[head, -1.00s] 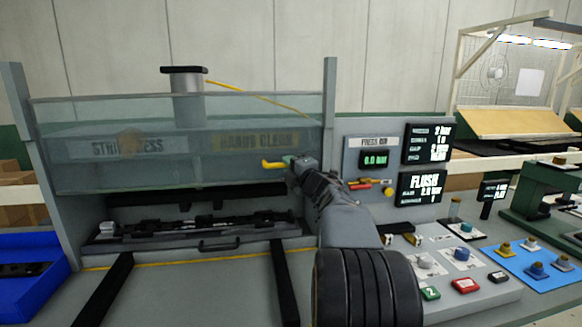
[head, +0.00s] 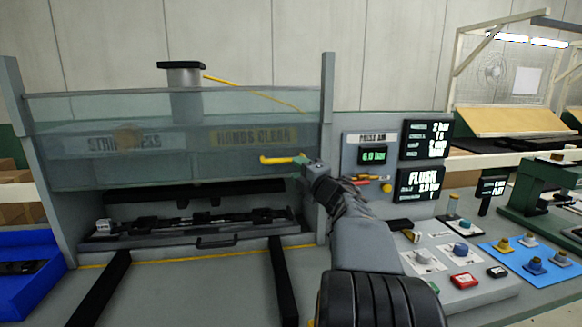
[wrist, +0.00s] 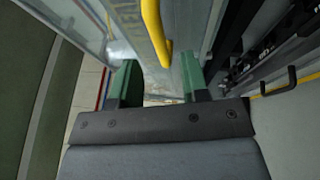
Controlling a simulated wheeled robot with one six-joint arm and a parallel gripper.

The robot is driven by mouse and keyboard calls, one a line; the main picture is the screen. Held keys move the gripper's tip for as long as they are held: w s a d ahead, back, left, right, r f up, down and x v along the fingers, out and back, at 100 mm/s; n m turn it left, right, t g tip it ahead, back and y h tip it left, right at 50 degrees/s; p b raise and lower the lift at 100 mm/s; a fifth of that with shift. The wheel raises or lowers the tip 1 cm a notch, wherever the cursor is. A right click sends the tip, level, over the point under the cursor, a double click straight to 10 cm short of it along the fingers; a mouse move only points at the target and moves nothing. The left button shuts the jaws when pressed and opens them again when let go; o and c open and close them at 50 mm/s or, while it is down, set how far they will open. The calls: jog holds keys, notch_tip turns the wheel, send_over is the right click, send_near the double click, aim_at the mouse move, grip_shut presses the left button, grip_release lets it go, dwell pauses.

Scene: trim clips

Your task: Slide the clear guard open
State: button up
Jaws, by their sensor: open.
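The clear guard (head: 180,165) hangs between two grey posts in the head view, its lower edge above the press bed, with a gap below it. Its yellow handle (head: 275,160) sticks out near its lower right part. My gripper (head: 303,161) is at the right end of the handle. In the wrist view my gripper (wrist: 158,75) has its green fingers apart, and the yellow handle (wrist: 154,30) runs down to between or just beyond the fingertips. I cannot tell whether the fingers touch it. The gripper holds nothing.
A black fixture (head: 150,222) lies on the press bed below the guard, with a small black pull (head: 217,241) in front. A blue bin (head: 28,250) stands at the left. A control panel (head: 460,270) with buttons and displays is at the right.

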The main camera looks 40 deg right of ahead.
jog(key=s+f, duration=0.1)
jog(key=s, duration=0.6)
jog(key=shift+s+a+f+b, duration=0.2)
jog(key=shift+s+b, duration=0.1)
jog(key=shift+b, duration=0.15)
jog(key=s+d+f+m+g+h, duration=0.2)
jog(key=d+f+m+g+h, duration=0.15)
jog(key=d+m+h, duration=0.35)
jog(key=s+a+f+m+g+h+p, duration=0.2)
jog(key=s+f+m+g, duration=0.1)
jog(key=f+m+g, duration=0.75)
jog(key=s+a+f+y+p, duration=0.1)
jog(key=s+a+y+p, duration=0.1)
jog(key=a, duration=0.8)
jog(key=s+a+f+g+y+p, duration=0.1)
jog(key=a+y, duration=0.3)
jog(key=a, duration=0.7)
jog(key=s+a+f+g+y+p, duration=0.1)
jog(key=s+a+y+p, duration=0.2)
jog(key=a, duration=0.8)
jog(key=shift+y, duration=0.6)
